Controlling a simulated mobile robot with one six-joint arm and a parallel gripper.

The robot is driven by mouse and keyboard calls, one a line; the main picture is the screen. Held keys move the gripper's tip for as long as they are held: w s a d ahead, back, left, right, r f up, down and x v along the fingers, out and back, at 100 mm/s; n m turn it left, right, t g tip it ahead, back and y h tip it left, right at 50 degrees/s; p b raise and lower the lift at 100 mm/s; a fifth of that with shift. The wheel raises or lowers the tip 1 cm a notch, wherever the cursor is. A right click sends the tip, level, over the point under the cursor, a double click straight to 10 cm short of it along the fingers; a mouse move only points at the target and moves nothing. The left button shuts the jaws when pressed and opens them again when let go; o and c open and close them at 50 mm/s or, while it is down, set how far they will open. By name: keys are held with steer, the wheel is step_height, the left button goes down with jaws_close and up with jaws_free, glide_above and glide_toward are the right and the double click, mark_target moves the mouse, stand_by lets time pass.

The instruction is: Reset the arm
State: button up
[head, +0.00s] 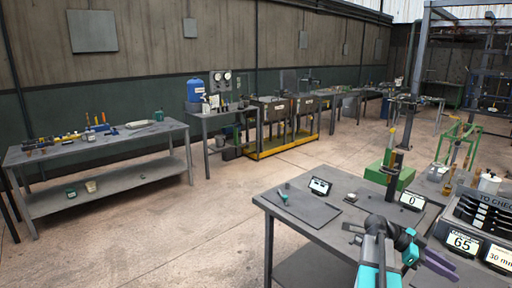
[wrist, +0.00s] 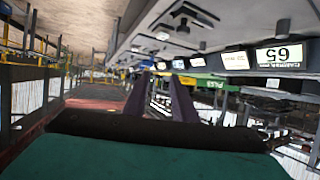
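My arm, teal and dark grey, rises at the lower right of the head view in front of the grey workbench (head: 330,232). My gripper (head: 441,262) points to the right there, its purple-brown fingers held above the bench's right side. In the wrist view my gripper (wrist: 160,90) shows two fingers standing apart with a clear gap between them. Nothing is held between them. The wrist picture is upside down.
Displays reading 0 (head: 411,201) and 65 (head: 462,242) stand near the arm. A dark rack (head: 485,215) is at the right. A green-handled tool (head: 284,197) lies on a mat. Another workbench (head: 100,150) stands at the left, with open floor between.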

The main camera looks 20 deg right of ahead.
steer(key=w+a+f+n+t+h+b, duration=0.1)
steer(key=w+a+f+n+b, duration=0.1)
steer(key=w+a+f, duration=0.45)
steer(key=w+a+f+n+t+b, duration=0.1)
steer(key=w+a+f+n+b, duration=0.2)
steer(key=f, duration=0.6)
steer(key=w+a+f+n+t+b, duration=0.15)
steer(key=a+f+n, duration=0.25)
steer(key=a+f, duration=1.25)
steer(key=s+a+f+n+y+b, duration=0.1)
steer(key=s+a+f+n+y, duration=0.2)
steer(key=a+f, duration=0.6)
steer(key=s+a+f+n+y+b, duration=0.1)
steer(key=s+a+f+n+y, duration=0.3)
steer(key=s+a+f+n, duration=0.3)
steer(key=s+a+f+n+y+b, duration=0.1)
steer(key=s+a+f+n+y, duration=0.2)
steer(key=s+a+f+n, duration=0.2)
steer(key=shift+a+f+n+t, duration=0.45)
steer(key=shift+a+f+n, duration=1.25)
steer(key=shift+a+f, duration=2.7)
steer(key=shift+s+a+r, duration=0.1)
steer(key=shift+a+r, duration=0.9)
